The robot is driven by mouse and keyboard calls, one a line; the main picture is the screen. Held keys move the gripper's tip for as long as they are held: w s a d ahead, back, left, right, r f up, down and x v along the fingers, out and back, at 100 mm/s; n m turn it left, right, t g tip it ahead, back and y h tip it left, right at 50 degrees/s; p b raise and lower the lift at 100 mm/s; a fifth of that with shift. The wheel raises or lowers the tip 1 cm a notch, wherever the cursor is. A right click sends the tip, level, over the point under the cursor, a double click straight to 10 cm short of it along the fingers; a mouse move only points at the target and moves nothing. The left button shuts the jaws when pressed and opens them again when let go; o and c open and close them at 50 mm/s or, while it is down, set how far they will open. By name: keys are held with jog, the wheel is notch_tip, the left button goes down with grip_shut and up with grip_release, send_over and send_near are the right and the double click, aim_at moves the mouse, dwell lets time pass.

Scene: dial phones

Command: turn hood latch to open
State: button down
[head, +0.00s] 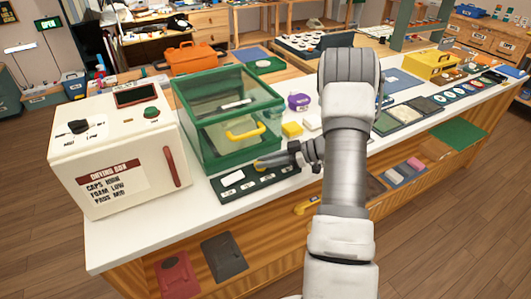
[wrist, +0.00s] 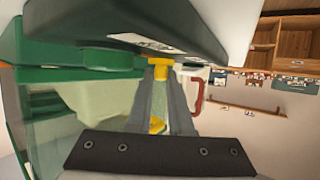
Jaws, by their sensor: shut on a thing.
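The green-framed clear hood (head: 186,100) stands on the white counter with its lid down. A yellow handle (head: 246,131) is on its front. A dark control panel (head: 228,188) with a white label lies along its front base. My gripper (head: 266,164) reaches in from the right, low over this panel. In the wrist view my gripper (wrist: 160,82) is shut on a small yellow latch (wrist: 161,68) beside the dark panel (wrist: 150,22). The fingers cover part of the latch, so its exact turn is hard to tell.
A white drying box (head: 112,150) with a red handle stands close on the left. The counter's front edge runs below my gripper.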

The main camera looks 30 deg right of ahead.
jog(key=n+g+y, duration=0.1)
jog(key=n, duration=0.1)
jog(key=n+g+y+p, duration=0.1)
jog(key=g, duration=0.1)
jog(key=shift+w+n+g, duration=0.3)
jog(key=shift+w+n, duration=0.05)
jog(key=shift+n, duration=0.05)
jog(key=shift+w+n+g+b, duration=0.2)
jog(key=shift+n+g+b, duration=0.1)
jog(key=shift+n+g, duration=1.5)
jog(key=shift+g, duration=0.4)
jog(key=c, duration=0.8)
grip_release()
jog(key=shift+r, duration=0.1)
jog(key=r, duration=0.3)
jog(key=s+r, duration=0.1)
jog(key=shift+d+r+p, duration=0.35)
jog(key=shift+d+r, duration=0.05)
jog(key=s+d+r, duration=0.2)
jog(key=s+d+r+p, duration=0.1)
jog(key=s+d+r, duration=0.1)
jog(key=s, duration=0.1)
jog(key=s+d+r, duration=0.2)
jog(key=d, duration=0.1)
jog(key=shift+s, duration=0.4)
